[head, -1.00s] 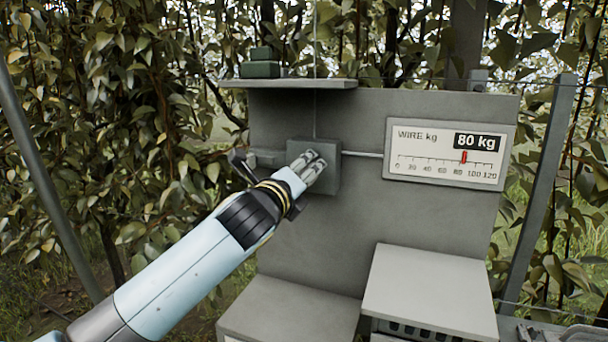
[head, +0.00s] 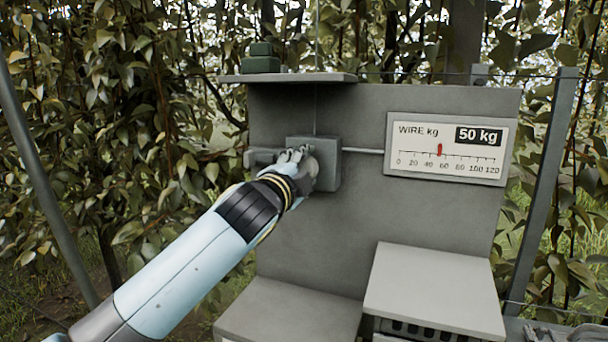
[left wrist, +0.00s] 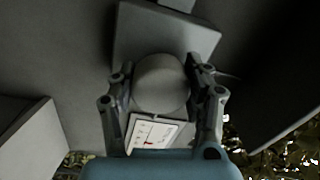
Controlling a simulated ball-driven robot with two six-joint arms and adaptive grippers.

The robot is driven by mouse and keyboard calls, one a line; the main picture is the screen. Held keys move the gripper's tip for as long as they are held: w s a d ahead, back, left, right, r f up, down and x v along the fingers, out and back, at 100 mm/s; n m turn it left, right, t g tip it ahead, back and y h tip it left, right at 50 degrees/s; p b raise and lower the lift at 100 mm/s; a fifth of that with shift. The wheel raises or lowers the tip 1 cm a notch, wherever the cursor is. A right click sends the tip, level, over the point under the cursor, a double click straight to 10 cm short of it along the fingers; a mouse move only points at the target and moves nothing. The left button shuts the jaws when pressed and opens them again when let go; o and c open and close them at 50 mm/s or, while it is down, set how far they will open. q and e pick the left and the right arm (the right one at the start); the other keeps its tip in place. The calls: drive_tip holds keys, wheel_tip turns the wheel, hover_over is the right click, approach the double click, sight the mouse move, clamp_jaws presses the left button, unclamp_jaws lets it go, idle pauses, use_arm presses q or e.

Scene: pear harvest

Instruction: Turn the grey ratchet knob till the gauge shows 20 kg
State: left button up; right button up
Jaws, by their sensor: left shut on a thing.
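The gauge (head: 446,150) is a white plate marked WIRE kg on the grey panel. Its readout shows 50 kg and its red pointer (head: 439,150) stands between 40 and 60. My left gripper (head: 300,158) is at the front of the grey ratchet box (head: 327,172), left of the gauge. In the left wrist view, the round grey ratchet knob (left wrist: 161,83) sits between the two fingers of my left gripper (left wrist: 163,88), which is shut on it. In the head view the gripper mostly hides the knob. My right gripper is not in view.
A shelf (head: 290,78) above the box carries small green boxes (head: 261,62). Below the panel stand a grey bench (head: 290,310) and a raised grey box lid (head: 435,290). Posts, wires and leafy branches surround the panel.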

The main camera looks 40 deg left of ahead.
use_arm(q)
drive_tip(key=n+b, duration=0.2)
drive_tip(key=n, duration=0.3)
drive_tip(key=shift+f+n, duration=0.15)
drive_tip(key=shift+n, duration=0.25)
drive_tip(key=shift+n+b, duration=0.6)
drive_tip(key=shift+n, duration=1.7)
drive_tip(key=o, duration=1.2)
drive_tip(key=v, duration=1.2)
drive_tip(key=shift+d, duration=0.15)
